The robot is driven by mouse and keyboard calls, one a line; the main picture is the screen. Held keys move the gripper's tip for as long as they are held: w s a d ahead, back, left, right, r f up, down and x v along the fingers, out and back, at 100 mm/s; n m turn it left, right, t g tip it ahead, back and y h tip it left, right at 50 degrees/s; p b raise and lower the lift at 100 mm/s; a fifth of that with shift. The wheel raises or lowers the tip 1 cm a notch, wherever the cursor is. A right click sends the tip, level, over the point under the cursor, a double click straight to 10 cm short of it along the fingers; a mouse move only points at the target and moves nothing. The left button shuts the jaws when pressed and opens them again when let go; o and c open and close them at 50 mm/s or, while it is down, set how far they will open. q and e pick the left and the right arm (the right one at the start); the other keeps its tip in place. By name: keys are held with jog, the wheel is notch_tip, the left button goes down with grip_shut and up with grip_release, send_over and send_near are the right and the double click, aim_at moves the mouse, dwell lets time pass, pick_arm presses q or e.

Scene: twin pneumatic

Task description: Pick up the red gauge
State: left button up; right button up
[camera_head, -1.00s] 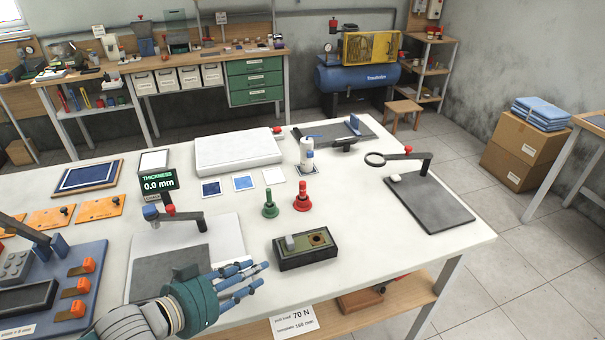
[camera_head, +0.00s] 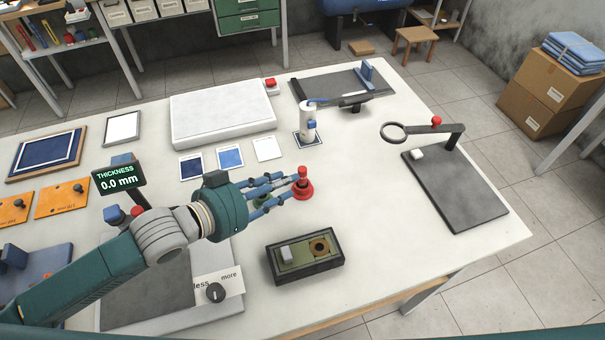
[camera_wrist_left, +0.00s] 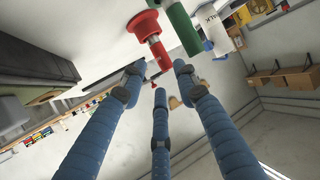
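The red gauge (camera_head: 303,188) stands upright on the white table, with a wide round base and a narrow knob on top. My left gripper (camera_head: 290,185) reaches in from the left, its blue fingers stretched toward the gauge's upper part. In the left wrist view the red gauge (camera_wrist_left: 148,28) appears just beyond the spread fingertips (camera_wrist_left: 158,82); the fingers are open, and I cannot tell whether any touches it. A green gauge (camera_head: 262,201) is mostly hidden behind the fingers; it also shows in the wrist view (camera_wrist_left: 183,28). My right gripper is not in view.
A dark block with a brass ring (camera_head: 305,255) lies in front of the gauge. A white bottle (camera_head: 308,122) stands behind it. A grey stand with a ring arm (camera_head: 455,190) is at the right. A thickness display (camera_head: 118,178) stands left. Table right of the gauge is clear.

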aim_at(301, 174)
pick_arm(q)
jog(key=shift+w+d+f, duration=0.25)
jog(key=shift+w+d, duration=0.2)
jog(key=p+x, duration=0.2)
jog(key=x, duration=0.2)
jog(key=shift+w+d+f, duration=0.1)
jog(key=shift+f, duration=0.15)
jog(key=shift+d+f, duration=0.1)
jog(key=shift+d, duration=0.05)
grip_shut()
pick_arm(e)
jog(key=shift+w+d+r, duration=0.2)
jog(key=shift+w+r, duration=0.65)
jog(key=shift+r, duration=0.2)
pick_arm(q)
jog(key=shift+w+r, duration=0.1)
jog(key=shift+r, duration=0.5)
notch_tip(301, 174, up, 19)
jog(key=b, duration=0.1)
jog(key=shift+b, duration=0.35)
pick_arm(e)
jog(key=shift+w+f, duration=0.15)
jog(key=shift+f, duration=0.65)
